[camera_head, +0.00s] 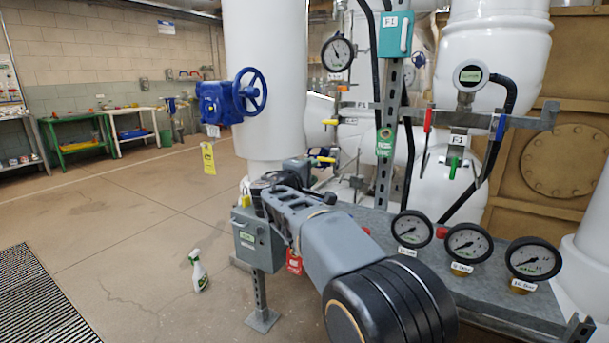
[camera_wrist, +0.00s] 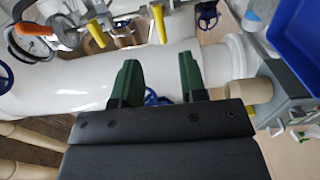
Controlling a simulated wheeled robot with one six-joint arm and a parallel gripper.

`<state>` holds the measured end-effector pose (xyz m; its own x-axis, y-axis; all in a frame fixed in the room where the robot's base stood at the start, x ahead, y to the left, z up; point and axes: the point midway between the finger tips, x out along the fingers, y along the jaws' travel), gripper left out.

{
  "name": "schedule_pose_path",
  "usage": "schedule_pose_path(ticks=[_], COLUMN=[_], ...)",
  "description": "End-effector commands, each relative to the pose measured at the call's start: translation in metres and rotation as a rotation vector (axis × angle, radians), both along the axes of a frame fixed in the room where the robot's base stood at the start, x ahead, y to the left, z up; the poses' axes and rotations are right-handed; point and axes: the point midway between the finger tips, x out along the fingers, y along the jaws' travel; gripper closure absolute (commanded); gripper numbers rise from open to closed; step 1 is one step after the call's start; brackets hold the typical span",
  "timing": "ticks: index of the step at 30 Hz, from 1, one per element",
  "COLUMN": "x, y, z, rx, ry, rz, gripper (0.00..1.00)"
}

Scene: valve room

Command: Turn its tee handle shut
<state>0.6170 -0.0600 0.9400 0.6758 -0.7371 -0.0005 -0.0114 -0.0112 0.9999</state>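My gripper (camera_wrist: 158,75) is open in the wrist view, its two dark green fingers apart with nothing held between them. A white pipe (camera_wrist: 70,82) runs behind the fingers. Part of a blue piece (camera_wrist: 153,97) shows between them, mostly hidden by the gripper body. Yellow handles (camera_wrist: 96,34) and (camera_wrist: 158,23) lie beyond the fingertips, apart from them. In the head view a yellow handle (camera_head: 326,159) shows behind my arm; red (camera_head: 427,118), blue (camera_head: 501,127) and green (camera_head: 453,168) handles hang at the right. I cannot tell which is the tee handle.
A blue handwheel valve (camera_head: 249,92) sits on the large white pipe (camera_head: 262,40). A grey box (camera_head: 256,240) stands on a post below my arm. Three gauges (camera_head: 468,243) line the bench at right. A spray bottle (camera_head: 198,270) stands on the open floor.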

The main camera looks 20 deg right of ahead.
Motion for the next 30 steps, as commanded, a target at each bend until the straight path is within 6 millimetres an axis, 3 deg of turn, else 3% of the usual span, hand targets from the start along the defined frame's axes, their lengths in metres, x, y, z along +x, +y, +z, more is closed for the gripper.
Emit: schedule_pose_path(ticks=[8, 23, 26, 30], x=[-0.017, -0.024, -0.038, -0.079], y=[0.019, 0.017, 0.008, -0.008], z=[0.0, 0.006, 0.018, 0.036], rx=[-0.001, 0.024, 0.099, 0.297], ry=[0.001, 0.011, 0.043, 0.128], rz=[0.0, -0.008, -0.026, -0.076], gripper=[0.61, 0.61, 0.61, 0.61])
